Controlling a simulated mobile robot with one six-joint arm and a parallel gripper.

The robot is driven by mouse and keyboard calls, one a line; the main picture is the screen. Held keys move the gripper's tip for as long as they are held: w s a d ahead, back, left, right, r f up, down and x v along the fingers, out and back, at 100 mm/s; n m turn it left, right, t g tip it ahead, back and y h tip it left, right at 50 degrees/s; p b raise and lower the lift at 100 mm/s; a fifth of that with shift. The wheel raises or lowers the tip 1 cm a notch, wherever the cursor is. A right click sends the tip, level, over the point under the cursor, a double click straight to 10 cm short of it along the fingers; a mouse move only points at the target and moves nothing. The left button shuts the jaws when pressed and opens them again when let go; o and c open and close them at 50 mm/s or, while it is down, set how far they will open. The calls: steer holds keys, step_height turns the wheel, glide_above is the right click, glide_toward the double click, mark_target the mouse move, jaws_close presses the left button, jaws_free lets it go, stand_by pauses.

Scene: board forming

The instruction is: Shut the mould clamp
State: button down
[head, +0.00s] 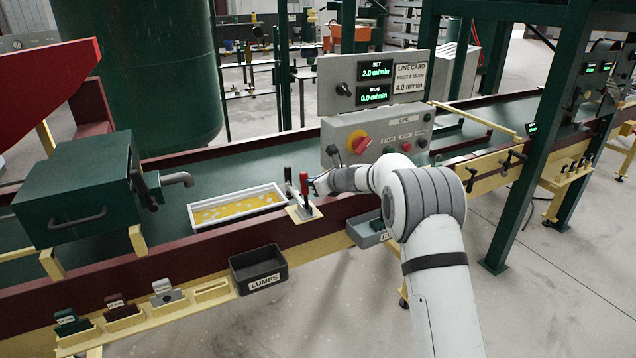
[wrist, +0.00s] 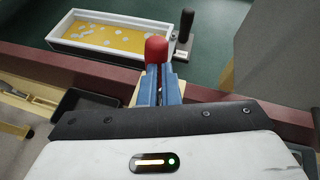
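The mould clamp (head: 301,209) sits on a cream plate on the conveyor's dark red near rail. Its red-gripped handle (head: 304,183) stands about upright, and its red top (wrist: 156,48) shows in the wrist view. A black upright handle (head: 287,174) stands just beside it and also shows in the wrist view (wrist: 187,25). My gripper (head: 311,186) comes in from the right at the red handle. Its blue fingers (wrist: 159,84) lie close on both sides of the handle and look shut on it. The fingers partly hide the handle's lower part.
A white-framed mould (head: 236,207) with yellow contents and pale lumps lies on the green belt left of the clamp. A control box (head: 376,136) stands behind my gripper. A black LUMPS bin (head: 258,270) and a grey bin (head: 366,231) hang along the near side.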

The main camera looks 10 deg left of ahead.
steer(key=s+d+r+b, duration=0.3)
steer(key=s+d+r, duration=0.3)
steer(key=d+r, duration=0.25)
steer(key=s+d+r+n+g+h, duration=0.1)
steer(key=s+d+n, duration=0.15)
steer(key=s, duration=0.35)
steer(key=s+d+r+n+g+h, duration=0.1)
steer(key=s+r+n, duration=0.1)
steer(key=s+n, duration=0.25)
steer(key=s+d+f+n+g+h, duration=0.1)
steer(key=s+d+n, duration=0.4)
steer(key=s, duration=0.7)
steer(key=s+d+f+n+g+h, duration=0.1)
steer(key=s+d+f+n+h, duration=0.3)
steer(key=s, duration=0.8)
steer(key=s+d+f+n+h, duration=0.2)
steer(key=s+d+n, duration=0.6)
steer(key=s, duration=0.4)
steer(key=shift+s+f+n+g+h, duration=0.15)
steer(key=shift+f+n+g+h, duration=0.25)
steer(key=shift+f, duration=0.15)
